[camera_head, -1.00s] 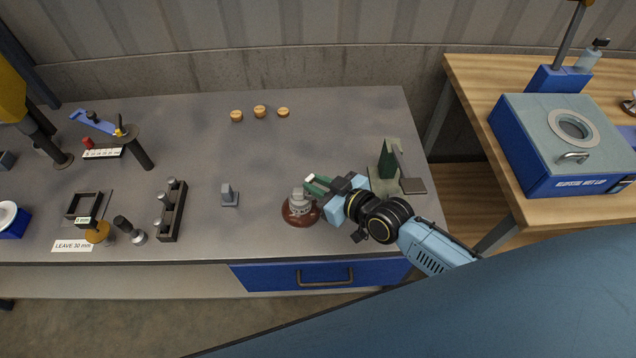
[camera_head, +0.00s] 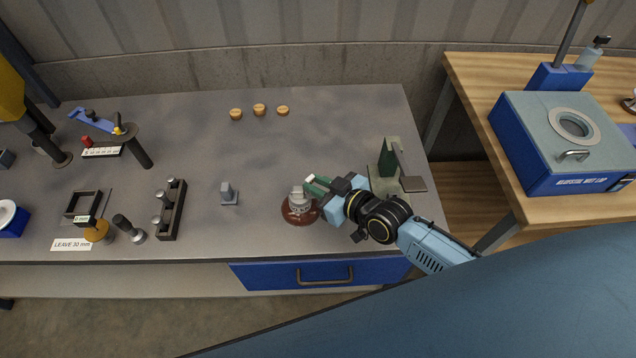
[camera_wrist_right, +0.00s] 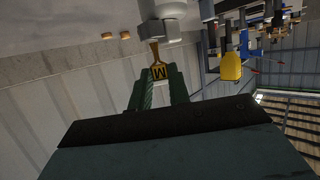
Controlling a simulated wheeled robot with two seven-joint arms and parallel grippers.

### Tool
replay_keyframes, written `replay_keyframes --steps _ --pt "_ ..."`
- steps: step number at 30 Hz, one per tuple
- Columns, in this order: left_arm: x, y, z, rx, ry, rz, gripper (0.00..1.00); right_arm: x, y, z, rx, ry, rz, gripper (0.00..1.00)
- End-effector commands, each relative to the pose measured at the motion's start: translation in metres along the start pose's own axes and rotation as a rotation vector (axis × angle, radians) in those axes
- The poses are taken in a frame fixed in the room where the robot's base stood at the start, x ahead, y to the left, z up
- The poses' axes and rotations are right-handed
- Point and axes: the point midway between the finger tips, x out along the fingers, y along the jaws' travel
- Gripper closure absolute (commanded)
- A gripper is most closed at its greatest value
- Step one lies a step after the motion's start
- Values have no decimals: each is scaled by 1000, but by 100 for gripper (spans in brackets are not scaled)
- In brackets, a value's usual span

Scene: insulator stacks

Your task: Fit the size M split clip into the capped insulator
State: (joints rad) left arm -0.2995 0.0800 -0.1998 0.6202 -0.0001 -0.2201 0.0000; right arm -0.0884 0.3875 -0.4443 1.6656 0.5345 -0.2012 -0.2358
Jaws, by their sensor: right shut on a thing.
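The capped insulator (camera_head: 300,207) stands on the bench, a brown disc with a pale grey cap on top. My right gripper (camera_head: 311,183) is at the cap's upper right, its green fingers reaching in from the right. In the right wrist view, the green fingers (camera_wrist_right: 160,88) are shut on the size M split clip (camera_wrist_right: 158,70), a yellow piece marked M. The clip's narrow end points at the pale grey cap (camera_wrist_right: 163,16) and meets it in the picture. I cannot tell how far it is inside. The clip is not clear in the head view. My left gripper is not in view.
A small grey block (camera_head: 229,195) stands left of the insulator, and a dark rack (camera_head: 173,210) is further left. A green stand (camera_head: 389,160) is close behind my right gripper. Several wooden discs (camera_head: 259,110) lie at the back. The bench middle is clear.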

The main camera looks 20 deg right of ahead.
Motion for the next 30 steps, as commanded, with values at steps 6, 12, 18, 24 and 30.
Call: replay_keyframes --steps 6,12,18,24,30 --pt "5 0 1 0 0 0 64 2 0 6 -1 0 0 100" --pt "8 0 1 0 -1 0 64 4 0 11 0 0 0 100" --pt "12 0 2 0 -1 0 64 6 0 15 0 0 0 100" --pt "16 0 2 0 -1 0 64 7 0 20 0 0 0 100" --pt "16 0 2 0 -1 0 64 8 0 21 0 0 0 67"
